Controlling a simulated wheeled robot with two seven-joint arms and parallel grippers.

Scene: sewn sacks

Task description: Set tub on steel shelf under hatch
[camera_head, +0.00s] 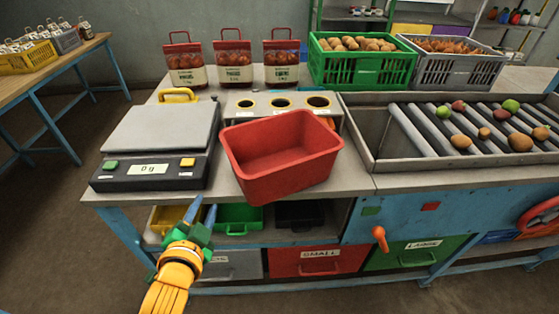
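An empty red tub (258,186) is at the front of the grey worktable (345,181), turned at an angle, its lower front corner reaching past the table edge. I cannot tell whether it rests fully on the top. My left gripper (203,212) is in front of the table edge, left of the tub and apart from it. Its two blue fingertips are spread with nothing between them. My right gripper is not in view. A grey shelf (290,237) under the table holds yellow, green and black bins. I cannot make out a hatch for certain.
A scale (160,135) stands left of the tub. A panel with three round holes (245,103) is behind it. A roller tray (415,130) with produce lies right.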

